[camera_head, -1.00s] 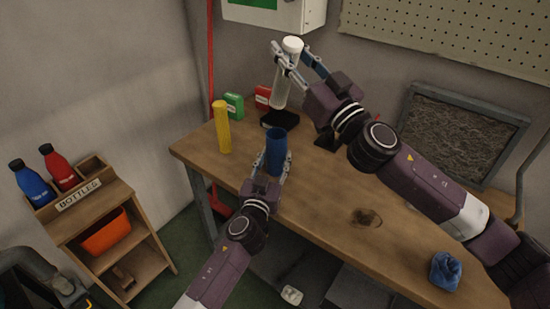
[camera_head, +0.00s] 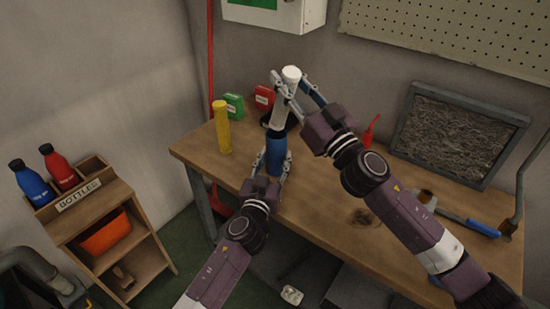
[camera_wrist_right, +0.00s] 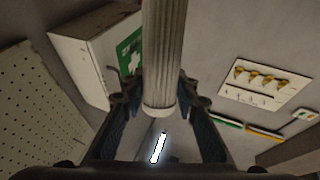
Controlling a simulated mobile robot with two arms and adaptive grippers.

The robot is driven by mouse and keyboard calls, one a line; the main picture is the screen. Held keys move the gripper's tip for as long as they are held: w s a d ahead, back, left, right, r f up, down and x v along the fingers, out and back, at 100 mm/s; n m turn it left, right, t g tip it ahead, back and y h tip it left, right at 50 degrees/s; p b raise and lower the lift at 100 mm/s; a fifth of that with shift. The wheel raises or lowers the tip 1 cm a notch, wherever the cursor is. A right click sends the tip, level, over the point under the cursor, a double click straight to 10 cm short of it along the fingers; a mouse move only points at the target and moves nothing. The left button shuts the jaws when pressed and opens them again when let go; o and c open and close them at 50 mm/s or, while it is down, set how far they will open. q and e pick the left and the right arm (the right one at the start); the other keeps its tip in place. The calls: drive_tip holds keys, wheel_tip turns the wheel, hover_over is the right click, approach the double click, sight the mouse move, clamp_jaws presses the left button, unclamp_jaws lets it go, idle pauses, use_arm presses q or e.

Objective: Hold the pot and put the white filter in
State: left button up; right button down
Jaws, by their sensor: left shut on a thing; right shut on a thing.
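The blue cylindrical pot (camera_head: 277,157) is upright near the table's left front edge. My left gripper (camera_head: 271,168) is shut on it from the front. The white filter (camera_head: 282,108) is a long tube with a white cap, tilted slightly, directly above the pot. My right gripper (camera_head: 290,88) is shut around its upper part. The filter's lower end meets the pot's mouth in the head view; whether it is inside I cannot tell. In the right wrist view, the ribbed filter (camera_wrist_right: 162,55) runs between the fingers of the right gripper (camera_wrist_right: 160,95); the pot is not visible there.
A yellow cylinder (camera_head: 222,128) stands left of the pot. Green (camera_head: 234,105) and red (camera_head: 264,97) boxes stand behind. A red pointed bottle (camera_head: 370,131), a blue-handled tool (camera_head: 482,228) and a framed panel (camera_head: 452,135) are at right.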

sight(288, 110)
drive_tip(key=shift+f, duration=1.55)
drive_tip(key=c, duration=1.4)
unclamp_jaws()
drive_tip(key=shift+f, duration=0.1)
drive_tip(key=shift+c, duration=0.2)
drive_tip(key=v, duration=1.2)
use_arm(q)
drive_tip(key=o, duration=1.3)
drive_tip(key=shift+s, duration=0.1)
drive_tip(key=v, duration=1.1)
drive_tip(key=shift+s+f, duration=0.1)
drive_tip(key=shift+s, duration=0.3)
